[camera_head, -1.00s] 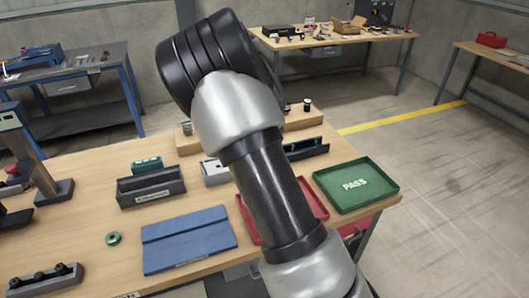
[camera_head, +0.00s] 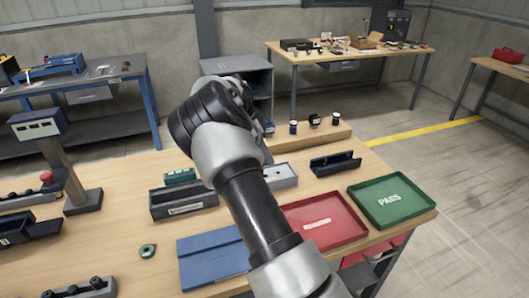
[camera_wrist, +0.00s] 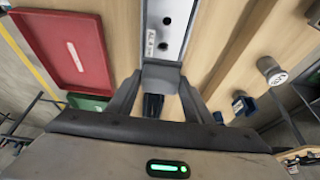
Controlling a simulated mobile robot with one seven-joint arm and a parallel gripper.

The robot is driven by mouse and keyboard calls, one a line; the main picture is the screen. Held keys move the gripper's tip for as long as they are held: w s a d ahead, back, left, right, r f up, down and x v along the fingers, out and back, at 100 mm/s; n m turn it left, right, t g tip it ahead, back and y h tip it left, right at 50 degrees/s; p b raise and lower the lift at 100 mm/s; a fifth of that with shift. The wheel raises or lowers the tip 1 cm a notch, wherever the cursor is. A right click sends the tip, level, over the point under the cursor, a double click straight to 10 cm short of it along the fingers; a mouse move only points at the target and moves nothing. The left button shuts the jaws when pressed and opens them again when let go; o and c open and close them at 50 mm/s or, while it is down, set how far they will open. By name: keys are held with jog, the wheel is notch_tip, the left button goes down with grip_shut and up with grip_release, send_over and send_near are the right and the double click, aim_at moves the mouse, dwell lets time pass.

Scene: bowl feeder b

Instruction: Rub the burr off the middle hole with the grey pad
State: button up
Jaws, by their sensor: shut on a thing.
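My gripper (camera_wrist: 160,92) is in the wrist view, shut on a grey block-like pad (camera_wrist: 160,72). The pad is at the near end of a light grey part (camera_wrist: 174,38) with dark holes and a printed label. Two holes show clearly; the pad and fingers may cover more. I cannot tell whether the pad touches the part, and no burr can be made out. In the head view the light grey part (camera_head: 283,177) lies right of my arm, which hides the gripper and pad.
A red tray (camera_head: 352,232) and a green PASS tray (camera_head: 425,203) lie to the right. A dark open holder (camera_head: 335,163) is behind them. Small cylinders (camera_head: 314,121) stand on a wooden ledge. A dark box (camera_head: 184,203), blue mat (camera_head: 208,265) and green ring (camera_head: 147,251) lie left.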

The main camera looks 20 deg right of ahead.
jog(key=shift+f, duration=0.1)
jog(key=shift+f+b, duration=1.2)
jog(key=shift+f, duration=0.75)
